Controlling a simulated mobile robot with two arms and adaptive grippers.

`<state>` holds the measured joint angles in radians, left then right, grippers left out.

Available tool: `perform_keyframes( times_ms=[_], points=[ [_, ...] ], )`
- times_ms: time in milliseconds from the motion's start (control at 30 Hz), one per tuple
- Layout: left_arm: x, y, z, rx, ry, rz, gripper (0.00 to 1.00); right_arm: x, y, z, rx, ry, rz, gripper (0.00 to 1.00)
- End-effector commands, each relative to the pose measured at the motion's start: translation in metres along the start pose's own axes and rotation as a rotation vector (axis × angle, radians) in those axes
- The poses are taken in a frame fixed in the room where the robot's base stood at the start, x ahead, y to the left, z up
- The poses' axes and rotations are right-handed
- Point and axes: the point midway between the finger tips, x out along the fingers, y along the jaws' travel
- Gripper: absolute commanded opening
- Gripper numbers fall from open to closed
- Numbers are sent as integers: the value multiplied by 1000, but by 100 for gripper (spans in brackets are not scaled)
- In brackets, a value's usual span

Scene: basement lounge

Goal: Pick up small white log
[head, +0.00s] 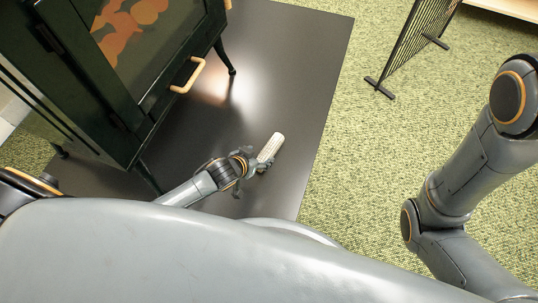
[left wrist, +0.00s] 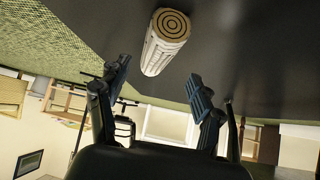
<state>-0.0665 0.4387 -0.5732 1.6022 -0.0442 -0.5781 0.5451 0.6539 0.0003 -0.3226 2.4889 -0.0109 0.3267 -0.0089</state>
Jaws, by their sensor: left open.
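The small white log (head: 271,147) lies on the dark floor plate in the head view, right at the tip of my left gripper. In the left wrist view the log (left wrist: 166,41) shows its ringed end and pale bark, just beyond and between the two fingers. My left gripper (head: 256,163) is open, and its spread fingers also show in the left wrist view (left wrist: 158,82). Whether the fingers touch the log cannot be told. My right arm comes down at the right of the head view, but its gripper is out of view.
A dark stove (head: 120,75) with a tan door handle (head: 187,76) stands on the black floor plate (head: 318,60) to the left. A black mesh screen (head: 412,42) stands on the green carpet (head: 350,175) at the upper right. The plate right of the log is clear.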

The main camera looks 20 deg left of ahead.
Motion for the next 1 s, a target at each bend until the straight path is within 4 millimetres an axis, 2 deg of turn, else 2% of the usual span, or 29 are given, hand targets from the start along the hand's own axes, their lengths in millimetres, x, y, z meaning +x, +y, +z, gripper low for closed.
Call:
perform_keyframes(
  times_ms=[233,367,500,600,933,1000],
  points=[
    [16,2,2,1,1,1,66,-4,-4,-10,-3,21,-8,40],
    [33,4,4,2,2,0,66,-19,-8,-18,-4,31,-11,40],
    [49,5,4,1,1,0,66,-38,-3,-26,-8,29,-1,40],
    [57,6,3,1,1,1,66,-44,-4,-27,-9,30,-2,40],
    [59,6,0,1,0,1,66,-44,-5,-28,-8,30,-3,40],
    [59,6,0,1,0,1,52,-44,-6,-28,-7,30,-3,40]
  ],
)
